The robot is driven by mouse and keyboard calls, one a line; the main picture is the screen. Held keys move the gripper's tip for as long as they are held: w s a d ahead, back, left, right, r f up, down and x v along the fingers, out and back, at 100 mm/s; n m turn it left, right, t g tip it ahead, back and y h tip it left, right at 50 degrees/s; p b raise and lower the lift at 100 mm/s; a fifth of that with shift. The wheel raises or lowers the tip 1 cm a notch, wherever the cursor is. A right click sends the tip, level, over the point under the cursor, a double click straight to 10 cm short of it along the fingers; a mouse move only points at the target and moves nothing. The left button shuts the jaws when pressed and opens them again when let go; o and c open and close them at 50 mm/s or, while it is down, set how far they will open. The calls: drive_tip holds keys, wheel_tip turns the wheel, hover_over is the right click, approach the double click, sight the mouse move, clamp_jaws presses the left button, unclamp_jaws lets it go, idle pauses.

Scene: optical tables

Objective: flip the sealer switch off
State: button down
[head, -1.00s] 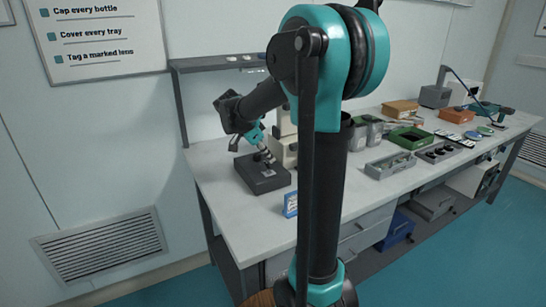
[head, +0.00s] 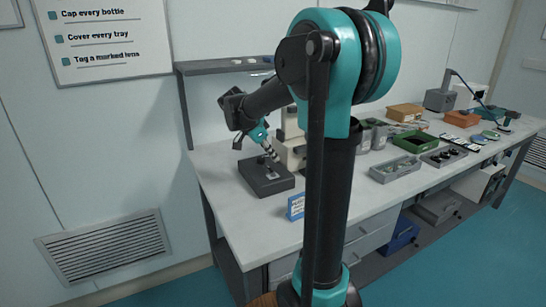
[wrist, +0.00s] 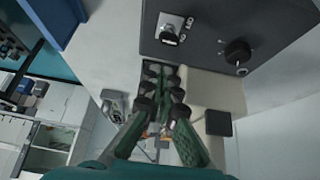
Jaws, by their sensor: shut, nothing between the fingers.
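The sealer appears to be the dark grey box (head: 262,184) on the near left end of the table. In the wrist view its dark top face (wrist: 205,38) carries a toggle switch (wrist: 170,34) on a small light plate and a round black knob (wrist: 238,52). Marks beside the switch are too small to read, so I cannot tell its setting. My gripper (wrist: 163,72) is shut and empty. In the wrist view its fingertips lie below the switch in the picture, apparently apart from it. In the head view my gripper (head: 273,153) is just above the box.
A beige device (head: 291,150) stands behind the box. Trays, including a grey one (head: 395,169) and a green one (head: 415,142), lie farther right. The front left tabletop is clear.

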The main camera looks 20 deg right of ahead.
drive_tip(key=shift+d, duration=0.1)
drive_tip(key=d+r, duration=0.2)
drive_tip(key=d, duration=0.2)
drive_tip(key=a+r, duration=0.6)
drive_tip(key=a, duration=0.2)
drive_tip(key=shift+s+r, duration=0.25)
drive_tip(key=shift+s, duration=0.15)
drive_tip(key=shift+a, duration=0.1)
